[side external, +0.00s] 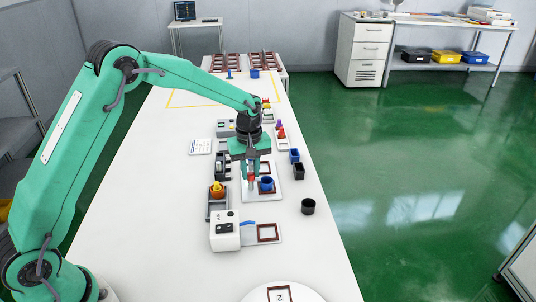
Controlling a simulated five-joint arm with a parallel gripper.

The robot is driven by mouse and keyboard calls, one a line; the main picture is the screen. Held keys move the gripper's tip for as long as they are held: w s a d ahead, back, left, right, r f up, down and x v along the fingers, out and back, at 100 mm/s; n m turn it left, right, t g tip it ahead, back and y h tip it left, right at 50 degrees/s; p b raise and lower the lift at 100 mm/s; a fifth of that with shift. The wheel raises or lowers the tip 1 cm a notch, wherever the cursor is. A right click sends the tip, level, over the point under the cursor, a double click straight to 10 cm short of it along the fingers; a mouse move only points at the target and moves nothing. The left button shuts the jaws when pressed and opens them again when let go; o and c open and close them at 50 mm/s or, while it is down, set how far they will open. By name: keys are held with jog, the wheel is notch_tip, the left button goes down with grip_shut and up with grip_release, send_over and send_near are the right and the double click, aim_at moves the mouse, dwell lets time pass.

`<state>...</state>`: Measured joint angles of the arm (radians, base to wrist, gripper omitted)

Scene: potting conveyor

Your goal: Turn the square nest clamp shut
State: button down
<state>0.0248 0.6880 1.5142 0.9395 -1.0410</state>
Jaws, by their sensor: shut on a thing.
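My gripper (251,177) points down over a white plate (262,198) near the middle of the table. It is shut on a small reddish part, which seems to be the handle of the square nest clamp (251,185). The fingers hide most of it, and its turn angle cannot be told. A blue round pot (266,184) sits right beside the gripper, on the same plate, in or over a dark red square frame.
A yellow-orange item (217,189) sits in a grey holder to the left. The table's left side is clear.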

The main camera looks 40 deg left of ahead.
aim_at(251, 173)
jog(key=shift+r, duration=0.1)
dwell(0.3)
jog(key=c, duration=1.3)
grip_release()
jog(key=shift+o, duration=0.2)
notch_tip(251, 173, up, 7)
jog(key=shift+r, duration=0.4)
